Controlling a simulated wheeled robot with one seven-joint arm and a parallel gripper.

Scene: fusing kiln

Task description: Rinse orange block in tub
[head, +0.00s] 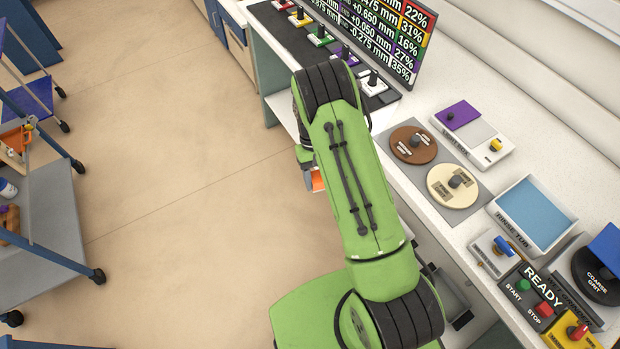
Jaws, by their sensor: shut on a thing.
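The rinse tub (512,233) is a white rectangular tub of blue water on the counter at the right, with its name on its near side. An orange block (317,181) shows only in part beside my green arm, left of the counter. My gripper (309,178) is shut on it, mostly hidden behind my arm. The block is well away from the tub, with the counter's edge and the round discs between them.
The white counter (445,238) holds a brown disc (413,144), a cream disc (453,186), a purple-topped unit (473,132), a blue-lever box (496,254), a READY panel (533,293) and a coarse grit wheel (597,275). Carts stand far left. The floor between is clear.

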